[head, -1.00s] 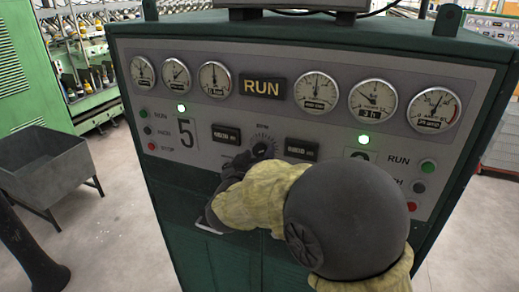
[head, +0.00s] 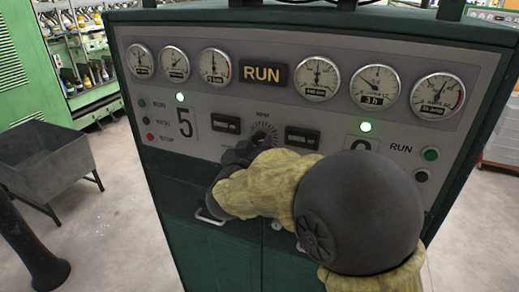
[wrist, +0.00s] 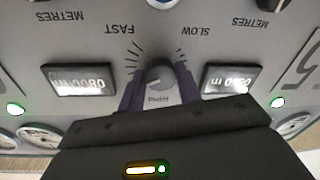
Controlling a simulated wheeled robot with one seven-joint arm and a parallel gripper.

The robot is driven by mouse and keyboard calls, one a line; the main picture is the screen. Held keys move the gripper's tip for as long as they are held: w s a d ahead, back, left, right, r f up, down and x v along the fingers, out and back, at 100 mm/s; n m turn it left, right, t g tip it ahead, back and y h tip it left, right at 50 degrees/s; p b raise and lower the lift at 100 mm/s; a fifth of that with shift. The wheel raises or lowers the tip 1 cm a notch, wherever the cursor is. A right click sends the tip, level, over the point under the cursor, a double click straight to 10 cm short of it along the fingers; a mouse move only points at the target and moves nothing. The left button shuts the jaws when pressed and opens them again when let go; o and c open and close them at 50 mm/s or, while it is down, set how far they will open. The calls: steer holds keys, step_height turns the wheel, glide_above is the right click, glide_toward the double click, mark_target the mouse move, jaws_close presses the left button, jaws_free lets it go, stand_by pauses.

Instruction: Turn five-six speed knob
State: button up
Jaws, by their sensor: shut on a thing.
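The speed knob (wrist: 160,74) is a small round dark grey knob on the grey control panel. In the wrist view, which shows the panel upside down, it sits below the words FAST and SLOW among radiating marks. My gripper (wrist: 161,84) has one dark finger on each side of the knob and is shut on it. In the head view my gripper (head: 250,148) is at the panel just below the dial marks, and it and my arm hide most of the knob. The number 5 (head: 185,124) is left of the dial; the number on the right is mostly hidden.
Two counter displays (head: 226,125) (head: 302,138) flank the dial. Several round gauges and a RUN sign (head: 263,75) line the panel above. Green lamps (head: 365,127) are lit. A metal handle (head: 210,218) is below. A grey bin (head: 45,165) stands at left.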

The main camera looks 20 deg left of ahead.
steer(key=shift+f+m+b, duration=0.25)
steer(key=shift+m+b, duration=0.55)
steer(key=shift+b, duration=0.05)
steer(key=shift+r+m+b, duration=0.15)
steer(key=shift+m+b, duration=0.25)
steer(key=shift+m, duration=0.1)
steer(key=o, duration=1)
steer(key=s+b, duration=0.5)
steer(key=s, duration=1.2)
steer(key=shift+s+b, duration=0.25)
steer(key=shift+b, duration=0.1)
